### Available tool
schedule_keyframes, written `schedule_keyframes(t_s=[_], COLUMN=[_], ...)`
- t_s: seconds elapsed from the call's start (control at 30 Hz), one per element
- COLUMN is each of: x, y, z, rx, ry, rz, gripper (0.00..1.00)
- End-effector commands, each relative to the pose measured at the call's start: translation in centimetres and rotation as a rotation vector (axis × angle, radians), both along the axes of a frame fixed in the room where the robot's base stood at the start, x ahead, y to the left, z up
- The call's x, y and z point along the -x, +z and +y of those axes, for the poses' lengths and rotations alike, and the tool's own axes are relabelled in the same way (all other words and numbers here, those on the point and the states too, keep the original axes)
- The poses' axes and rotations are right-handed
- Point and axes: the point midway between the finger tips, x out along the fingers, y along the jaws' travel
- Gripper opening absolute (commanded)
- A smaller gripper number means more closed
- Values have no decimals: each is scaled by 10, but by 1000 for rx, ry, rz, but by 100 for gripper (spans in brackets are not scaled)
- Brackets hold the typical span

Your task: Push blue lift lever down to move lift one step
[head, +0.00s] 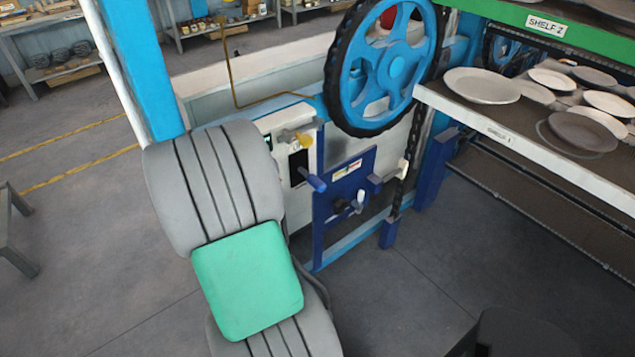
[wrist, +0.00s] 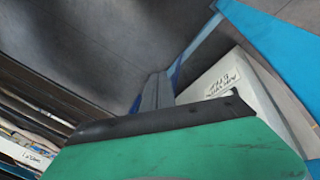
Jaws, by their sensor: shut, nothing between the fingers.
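In the head view a blue lever (head: 314,182) with a rounded grip sticks out beside a dark slot in the pale control panel (head: 301,165), at the machine's lower middle. My grey arm with its green pad stands left of the panel, apart from the lever in the picture. My gripper is hidden behind the arm in the head view. In the wrist view the green body and black edge of my gripper (wrist: 221,94) fill the bottom, with small dark tips close together. It is shut and empty. The lever cannot be made out in the wrist view.
A big blue wheel (head: 395,68) stands above the lever. A yellow handle (head: 300,138) sits just above it, and a dark blue plate (head: 345,200) with small knobs is to its right. Shelves with plates (head: 482,86) project at the right. Floor left of the machine is open.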

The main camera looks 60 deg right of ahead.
Motion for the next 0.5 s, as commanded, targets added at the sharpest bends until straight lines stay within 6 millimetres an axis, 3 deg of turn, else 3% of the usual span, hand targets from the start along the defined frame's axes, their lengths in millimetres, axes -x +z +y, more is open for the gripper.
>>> schedule_keyframes(t_s=[0.03, 0.1, 0.2, 0.3, 0.5], x=[5, 11, 21, 26, 28], y=[7, 26, 54, 70, 72], z=[-32, -68, -99, -110, -112], rx=[83, 221, 386, 483, 503], ry=[-140, -345, -591, -753, -802], rz=[-10, -48, -123, -191, -214], gripper=[0, 0, 0, 0, 0])
